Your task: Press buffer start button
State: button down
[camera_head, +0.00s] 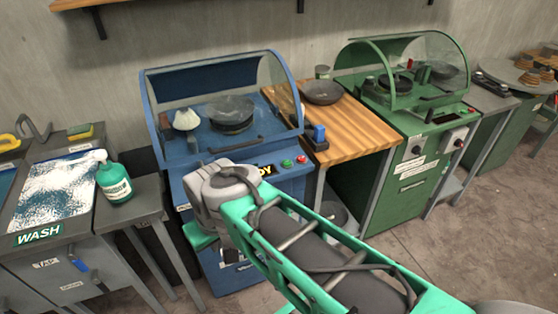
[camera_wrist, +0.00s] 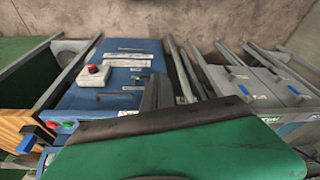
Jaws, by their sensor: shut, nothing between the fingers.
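The blue machine (camera_head: 222,62) with a clear curved hood stands in the middle of the head view. On its right front panel are a green button (camera_head: 287,164) and a red button (camera_head: 301,160), beside a partly hidden display ending in "DY". In the wrist view the green button (camera_wrist: 68,125) and red button (camera_wrist: 52,125) show at the lower left. I cannot read a label naming a buffer. My gripper (camera_wrist: 157,91) shows as dark fingers, shut and empty, before the blue machine's front and apart from the buttons. In the head view my wrist hides the fingers.
A white box with a red button (camera_wrist: 96,72) is on the blue machine's front. A wooden table (camera_head: 350,125) and green machine (camera_head: 395,185) stand right. The wash station (camera_head: 40,235) and green spray bottle (camera_head: 114,183) are left. Bare floor (camera_head: 470,220) lies right.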

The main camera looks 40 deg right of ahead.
jog(key=w+d+f+m+t+b, duration=0.1)
jog(key=w+d+f+t+b, duration=0.2)
jog(key=w+d+b, duration=0.3)
jog(key=w+d+f+t+b, duration=0.2)
jog(key=w+d+t+b, duration=0.15)
jog(key=d, duration=0.45)
jog(key=s+d+r+m+t+h+b, duration=0.1)
jog(key=d+r+t+h+b, duration=0.1)
jog(key=d, duration=0.7)
jog(key=s+d+r+m+t+h+b, duration=0.1)
jog(key=s+d+r+t+h+b, duration=0.1)
jog(key=d, duration=0.7)
jog(key=shift+d+r+t+b, duration=0.2)
jog(key=shift+d+t+b, duration=0.1)
jog(key=shift+t+b, duration=0.2)
